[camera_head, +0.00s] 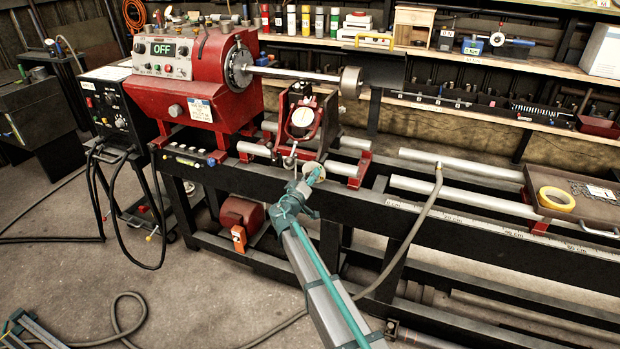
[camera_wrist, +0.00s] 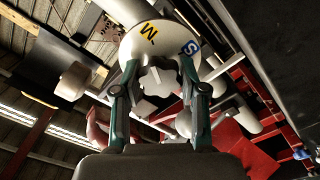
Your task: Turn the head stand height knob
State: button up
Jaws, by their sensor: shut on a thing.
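The red head stand (camera_head: 322,135) sits on the lathe rails and has a pale round dial on its front. Below it, a pale disc (camera_head: 312,167) shows just past the tip of my gripper (camera_head: 308,182). In the wrist view, this white disc carries a yellow and a blue lettered mark. A pale lobed knob (camera_wrist: 157,80) stands out from the disc's centre. My gripper (camera_wrist: 157,88) has one finger on each side of the knob and is shut on it. In the head view, my gripper largely hides the knob.
The red headstock (camera_head: 205,85) with an "OFF" display is at the left, its chuck holding a long shaft. Pale rails (camera_head: 450,163) run right toward a tray (camera_head: 585,200) with yellow tape. A hose (camera_head: 425,215) hangs over the bench front, near my arm. Floor in front is mostly open.

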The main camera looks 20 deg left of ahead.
jog(key=shift+c, duration=0.5)
jog(key=shift+f+n+b, duration=0.1)
jog(key=shift+n+b, duration=1.1)
jog(key=shift+n, duration=0.1)
jog(key=n+b, duration=0.2)
jog(key=n, duration=0.7)
jog(key=shift+n+p, duration=0.4)
jog(key=shift+n, duration=1.7)
